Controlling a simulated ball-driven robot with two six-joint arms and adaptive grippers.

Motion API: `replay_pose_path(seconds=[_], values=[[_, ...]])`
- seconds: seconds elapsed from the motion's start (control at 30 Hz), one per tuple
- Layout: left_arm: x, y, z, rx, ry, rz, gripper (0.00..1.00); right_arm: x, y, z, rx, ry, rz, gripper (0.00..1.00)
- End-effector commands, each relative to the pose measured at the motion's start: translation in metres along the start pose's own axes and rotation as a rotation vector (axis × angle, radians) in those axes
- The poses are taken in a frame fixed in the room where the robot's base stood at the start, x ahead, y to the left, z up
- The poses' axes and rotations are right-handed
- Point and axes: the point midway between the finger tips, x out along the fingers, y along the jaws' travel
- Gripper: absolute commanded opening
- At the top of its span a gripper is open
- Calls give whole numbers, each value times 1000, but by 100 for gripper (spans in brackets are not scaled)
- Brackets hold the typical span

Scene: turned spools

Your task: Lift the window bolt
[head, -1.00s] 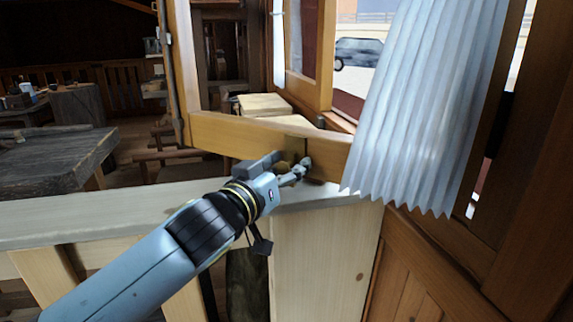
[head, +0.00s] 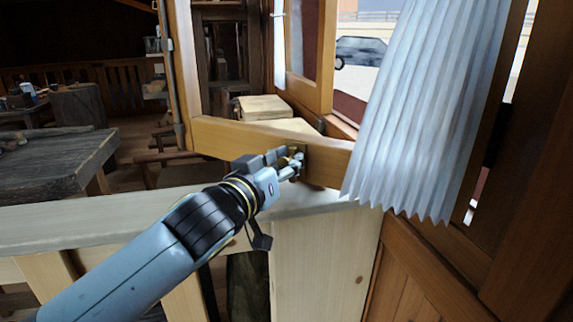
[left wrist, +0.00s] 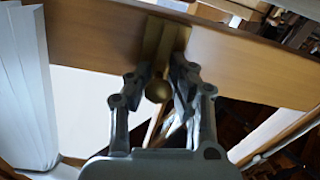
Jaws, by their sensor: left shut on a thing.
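The window bolt is brass; its plate and round knob (left wrist: 157,91) show in the left wrist view. It sits on the bottom rail of the wooden window sash (head: 240,137). In the head view a little of the brass bolt (head: 300,149) shows at the fingertips. My left gripper (head: 293,165) is at the rail's right part, shut on the bolt. In the left wrist view its fingers (left wrist: 159,82) stand on both sides of the bolt, with the knob between them. The fingers partly hide the bolt in the head view. My right gripper is not in view.
A pale pleated curtain (head: 405,120) hangs just right of the gripper. A light sill (head: 120,209) runs below the sash. A dark wooden table (head: 45,160) stands at the left. Pale wooden blocks (head: 264,107) lie behind the sash.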

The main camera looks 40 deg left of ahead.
Motion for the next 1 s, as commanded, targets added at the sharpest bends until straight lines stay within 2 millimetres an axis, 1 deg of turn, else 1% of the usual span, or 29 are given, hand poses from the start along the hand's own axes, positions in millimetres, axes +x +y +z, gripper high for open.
replay_pose_path(seconds=[0.03, 0.27, 0.3, 0.4, 0.5, 0.7, 0.8, 0.87, 0.97, 1.0], values=[[0, 2, -8, -8, 5, 4, 0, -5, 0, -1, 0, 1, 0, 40], [0, 3, -7, -8, 9, 6, 0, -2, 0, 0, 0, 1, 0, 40], [1, 3, -7, -8, 10, 6, 24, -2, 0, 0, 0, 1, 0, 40], [0, 2, -6, -7, 8, 5, 38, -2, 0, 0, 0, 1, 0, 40], [0, 2, -6, -5, 6, 4, 48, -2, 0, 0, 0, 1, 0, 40], [0, 2, -5, -3, 4, 2, 48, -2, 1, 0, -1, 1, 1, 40], [-3, 1, -4, -3, 3, 2, 48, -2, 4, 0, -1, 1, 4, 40], [-9, 1, -4, -2, 2, 2, 48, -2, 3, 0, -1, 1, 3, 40], [-26, 1, -3, -1, 1, 2, 48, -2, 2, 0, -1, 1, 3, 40], [-35, 1, -3, -1, 0, 3, 48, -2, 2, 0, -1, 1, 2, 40]])
